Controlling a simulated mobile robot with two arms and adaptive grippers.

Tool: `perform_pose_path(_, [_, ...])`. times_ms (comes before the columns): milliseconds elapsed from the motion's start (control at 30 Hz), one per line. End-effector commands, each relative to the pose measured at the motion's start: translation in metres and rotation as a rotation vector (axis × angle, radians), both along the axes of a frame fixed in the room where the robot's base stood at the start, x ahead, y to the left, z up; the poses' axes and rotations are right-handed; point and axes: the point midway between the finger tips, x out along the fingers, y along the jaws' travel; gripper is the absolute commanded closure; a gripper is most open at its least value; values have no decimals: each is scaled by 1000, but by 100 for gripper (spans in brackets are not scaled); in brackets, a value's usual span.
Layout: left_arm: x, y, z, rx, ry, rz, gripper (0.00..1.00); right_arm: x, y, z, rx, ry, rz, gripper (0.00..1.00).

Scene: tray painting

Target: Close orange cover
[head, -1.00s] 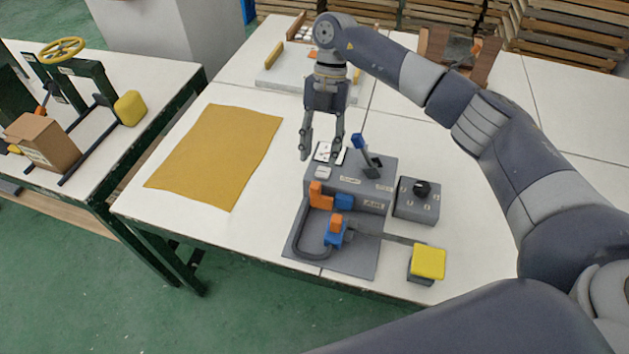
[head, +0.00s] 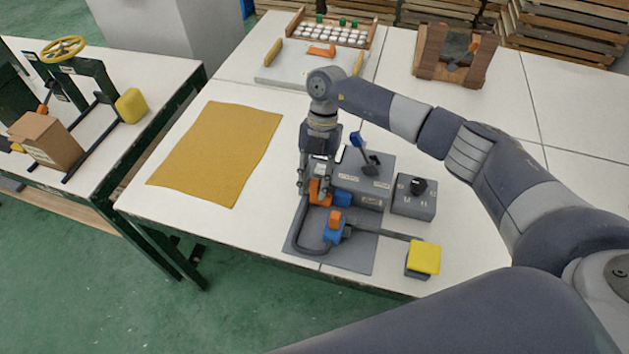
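The grey device (head: 362,190) stands on the table on a dark base plate. An orange piece (head: 320,196), apparently the orange cover, stands at its front left corner beside a blue block (head: 343,199). A second orange piece (head: 335,218) sits on a blue part (head: 333,234) in front. My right gripper (head: 315,190) points down right at the first orange piece. Its fingers are apart, with orange showing between and below them; whether they touch it I cannot tell. The gripper hides the device's left end. My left gripper is out of view.
A blue-handled lever (head: 357,140) rises from the device close right of my gripper. A grey knob box (head: 414,198) and a yellow pad (head: 424,257) stand to the right. A mustard cloth (head: 218,152) lies flat to the left. A tray of white pieces (head: 335,33) is behind.

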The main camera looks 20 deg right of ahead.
Motion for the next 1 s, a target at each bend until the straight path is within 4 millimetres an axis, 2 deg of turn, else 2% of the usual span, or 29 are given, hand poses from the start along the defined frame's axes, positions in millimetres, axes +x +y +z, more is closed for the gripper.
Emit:
perform_pose_path(33, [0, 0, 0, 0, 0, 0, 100, 0, 0, 0, 0, 0, 0, 89])
perform_pose_path(100, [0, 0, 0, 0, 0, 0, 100, 0, 0, 0, 0, 0, 0, 100])
perform_pose_path(300, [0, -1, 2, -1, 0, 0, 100, -1, -2, 1, 0, 0, 0, 100])
perform_pose_path(567, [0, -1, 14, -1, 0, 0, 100, -16, -24, 2, -3, 1, -1, 100])
perform_pose_path(833, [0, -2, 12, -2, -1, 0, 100, -15, -24, 1, -1, -1, 0, 100])
perform_pose_path(867, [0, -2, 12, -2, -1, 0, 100, -15, -24, 1, -1, -1, 0, 74])
perform_pose_path(900, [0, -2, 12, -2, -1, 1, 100, -15, -24, 1, -1, -1, 0, 65])
perform_pose_path(933, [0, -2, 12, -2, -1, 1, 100, -15, -24, 1, -1, -1, 0, 60])
perform_pose_path(1000, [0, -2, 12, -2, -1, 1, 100, -15, -23, 1, -1, -1, 0, 60])
